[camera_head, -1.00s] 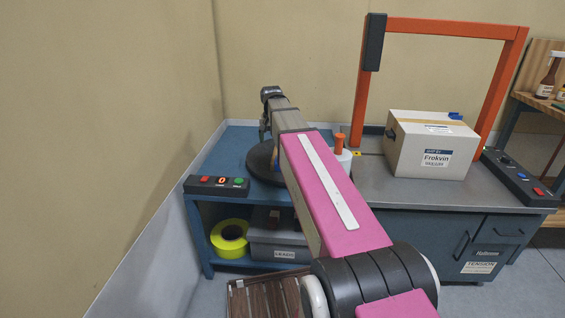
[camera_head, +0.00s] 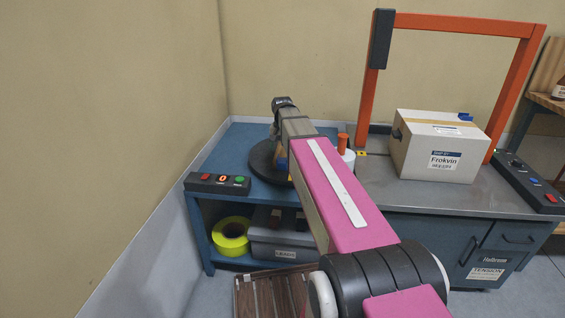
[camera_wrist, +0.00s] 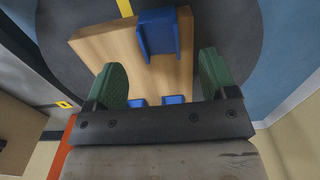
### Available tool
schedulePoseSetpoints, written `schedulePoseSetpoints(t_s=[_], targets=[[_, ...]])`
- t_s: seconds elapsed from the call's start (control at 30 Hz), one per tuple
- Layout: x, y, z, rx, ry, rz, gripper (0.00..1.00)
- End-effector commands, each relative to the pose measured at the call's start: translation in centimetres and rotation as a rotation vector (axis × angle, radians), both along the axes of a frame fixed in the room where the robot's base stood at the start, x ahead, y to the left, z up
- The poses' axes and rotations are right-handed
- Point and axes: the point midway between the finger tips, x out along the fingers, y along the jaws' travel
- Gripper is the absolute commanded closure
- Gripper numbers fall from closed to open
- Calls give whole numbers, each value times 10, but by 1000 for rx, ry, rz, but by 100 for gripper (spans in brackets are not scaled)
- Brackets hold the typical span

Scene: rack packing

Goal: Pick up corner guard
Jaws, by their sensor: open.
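In the wrist view, a blue corner guard (camera_wrist: 159,36) sits at the far edge of a wooden board (camera_wrist: 110,42). Two small blue pieces (camera_wrist: 173,99) show at the board's near side, partly hidden by my gripper. My gripper (camera_wrist: 161,66) is open, its green fingers apart above the board. The corner guard is ahead of the fingertips, roughly centred between them, and not gripped. In the head view, my gripper (camera_head: 274,132) is over the dark round turntable (camera_head: 262,162), and my arm hides much of it. Another blue guard (camera_head: 465,117) is on the carton's top edge.
A carton (camera_head: 438,150) stands on the grey bench under an orange frame (camera_head: 370,95). A button panel (camera_head: 217,182) is at the blue table's front left. A spool with an orange knob (camera_head: 343,141) stands right of the turntable. Wall on the left.

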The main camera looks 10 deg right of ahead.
Motion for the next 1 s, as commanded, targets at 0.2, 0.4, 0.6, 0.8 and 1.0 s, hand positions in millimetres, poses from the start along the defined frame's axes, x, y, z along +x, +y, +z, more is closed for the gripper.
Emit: schedulePoseSetpoints(t_s=[0.2, 0.4, 0.6, 0.8, 1.0], targets=[[0, -1, -20, 0, 1, 0, 21], [0, -1, -45, 0, 1, 0, 21], [0, -1, -50, 0, 0, 0, 21], [0, -1, -50, 0, 0, 0, 54], [1, -1, -50, 0, 0, 0, 75]])
